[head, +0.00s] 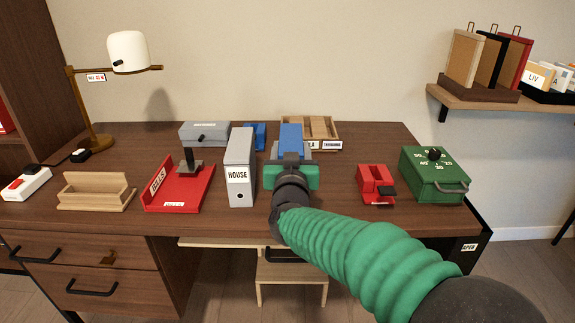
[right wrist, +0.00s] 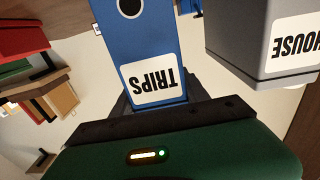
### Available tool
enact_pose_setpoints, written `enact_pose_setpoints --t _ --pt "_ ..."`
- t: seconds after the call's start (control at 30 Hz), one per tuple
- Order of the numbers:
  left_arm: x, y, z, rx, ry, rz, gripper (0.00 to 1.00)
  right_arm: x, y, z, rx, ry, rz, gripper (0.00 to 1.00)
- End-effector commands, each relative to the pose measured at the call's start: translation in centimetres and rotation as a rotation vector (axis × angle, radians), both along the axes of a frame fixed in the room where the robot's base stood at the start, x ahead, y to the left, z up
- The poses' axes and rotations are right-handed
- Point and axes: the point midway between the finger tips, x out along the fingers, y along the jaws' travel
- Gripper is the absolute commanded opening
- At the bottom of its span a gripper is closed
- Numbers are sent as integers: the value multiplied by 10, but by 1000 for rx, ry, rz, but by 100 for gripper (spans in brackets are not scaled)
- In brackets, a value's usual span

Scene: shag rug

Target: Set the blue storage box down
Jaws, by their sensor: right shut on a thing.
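The blue storage box (head: 291,136) is just beyond my right gripper (head: 291,159) in the head view, partly hidden by it. In the right wrist view the blue box (right wrist: 145,45) appears upside down, with a white TRIPS label and a round finger hole. My right gripper is shut on this box. I cannot tell whether the box's base touches the desk (head: 330,205). My left gripper is not in view.
A grey HOUSE file box (head: 238,170) stands left of the blue box. A red BILLS tray (head: 180,195) is farther left. A wooden tray (head: 328,128) and another blue object (head: 255,136) are behind. A red dispenser (head: 375,183) and green box (head: 433,178) stand right.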

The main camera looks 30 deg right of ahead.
Motion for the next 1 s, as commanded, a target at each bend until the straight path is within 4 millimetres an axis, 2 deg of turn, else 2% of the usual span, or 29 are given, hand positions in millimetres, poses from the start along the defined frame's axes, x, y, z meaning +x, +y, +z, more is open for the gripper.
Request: enact_pose_setpoints --t 0.03,0.23,0.27,0.4,0.77,0.87,1.0 --pt "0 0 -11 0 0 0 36 0 0 -12 -1 -2 0 0" --pt "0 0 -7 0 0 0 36 0 0 -10 -1 -1 1 0" --pt "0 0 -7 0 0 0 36 1 1 -12 2 3 2 55" --pt "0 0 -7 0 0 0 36 1 1 -12 1 2 1 74" --pt "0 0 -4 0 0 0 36 -3 3 -9 1 1 1 74" --pt "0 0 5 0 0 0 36 -16 11 -6 1 1 2 74" --pt "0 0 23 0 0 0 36 -47 30 -3 -1 1 4 74"
